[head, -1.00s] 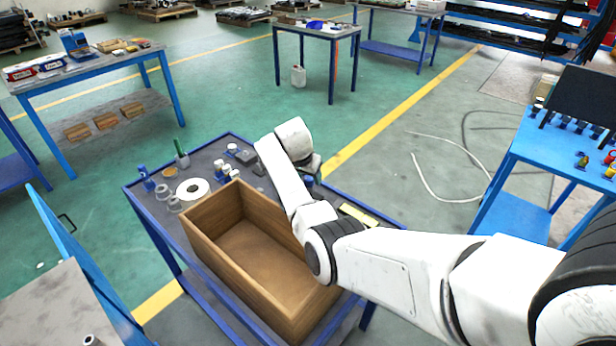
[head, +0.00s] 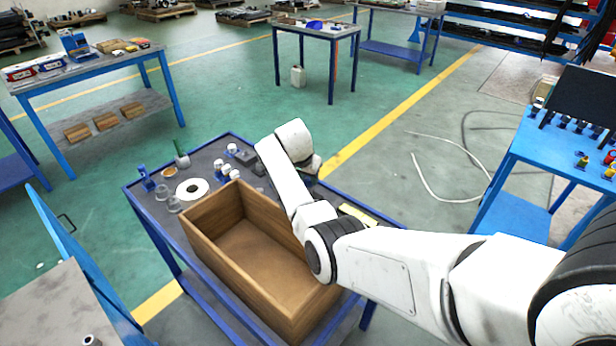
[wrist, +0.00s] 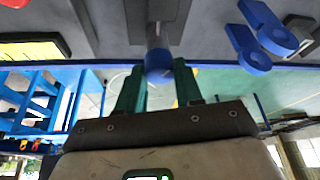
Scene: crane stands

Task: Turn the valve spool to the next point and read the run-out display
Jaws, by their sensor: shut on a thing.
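In the wrist view, my gripper (wrist: 159,72) has two green fingers, one on each side of a round blue knob (wrist: 158,62). The fingers are shut on this knob. The knob sits on the end of a grey shaft, which runs into a dark grey block (wrist: 158,12); I take this to be the valve spool in its stand. In the head view, my own arm hides the fingers and the knob, over the right side of the workbench. I cannot make out a run-out reading in either view.
An open wooden box (head: 262,258) stands on the blue-edged workbench (head: 135,190), close to my arm. A white ring (head: 192,188) and small parts lie at its far left.

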